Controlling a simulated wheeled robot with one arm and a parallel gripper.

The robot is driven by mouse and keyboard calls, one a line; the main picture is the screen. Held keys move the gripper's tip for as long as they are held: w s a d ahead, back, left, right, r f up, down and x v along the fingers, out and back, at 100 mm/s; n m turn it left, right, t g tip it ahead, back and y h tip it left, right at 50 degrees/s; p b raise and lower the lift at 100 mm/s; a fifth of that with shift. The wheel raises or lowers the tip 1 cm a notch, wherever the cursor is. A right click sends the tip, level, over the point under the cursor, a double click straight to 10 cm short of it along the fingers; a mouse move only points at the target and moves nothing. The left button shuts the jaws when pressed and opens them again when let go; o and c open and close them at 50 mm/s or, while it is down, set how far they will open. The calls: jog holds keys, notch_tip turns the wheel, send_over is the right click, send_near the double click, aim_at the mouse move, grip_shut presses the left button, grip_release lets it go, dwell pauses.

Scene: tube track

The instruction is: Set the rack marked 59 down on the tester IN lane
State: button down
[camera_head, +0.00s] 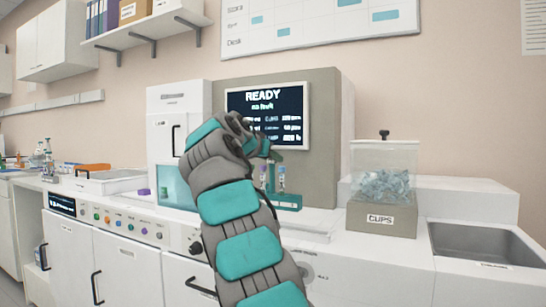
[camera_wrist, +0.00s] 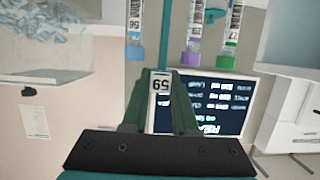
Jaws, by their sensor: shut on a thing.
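The teal rack (camera_head: 290,202) hangs from my gripper (camera_head: 268,157) in front of the tester, upright, with tubes standing in it. In the wrist view its tag reads 59 (camera_wrist: 160,86), upside down, between the fingers of my gripper (camera_wrist: 160,100), which is shut on the rack's handle. Tubes with a blue cap (camera_wrist: 135,54), a purple cap (camera_wrist: 190,59) and a green cap (camera_wrist: 223,60) show there. The tester (camera_head: 335,120) has a screen reading READY (camera_head: 265,112). I cannot make out the IN lane; my arm hides part of the counter before the tester.
A clear bin of cups (camera_head: 384,185) stands right of the tester, with a sink (camera_head: 485,243) beyond it. A white cabinet (camera_head: 178,130) adjoins the tester's left side.

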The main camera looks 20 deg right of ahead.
aim_at(272, 178)
jog(key=shift+s+d+f, duration=0.2)
jog(key=shift+d+f, duration=0.05)
jog(key=shift+f, duration=0.45)
jog(key=shift+w+f+b, duration=0.1)
jog(key=shift+f+b, duration=1)
jog(key=shift+f, duration=0.35)
jog(key=shift+a+f+b, duration=0.1)
jog(key=shift+f+b, duration=0.75)
jog(key=shift+b, duration=0.15)
jog(key=c, duration=0.6)
grip_release()
jog(key=shift+a, duration=0.1)
jog(key=v, duration=0.7)
jog(key=shift+s+a+b, duration=0.25)
jog(key=shift+b, duration=0.2)
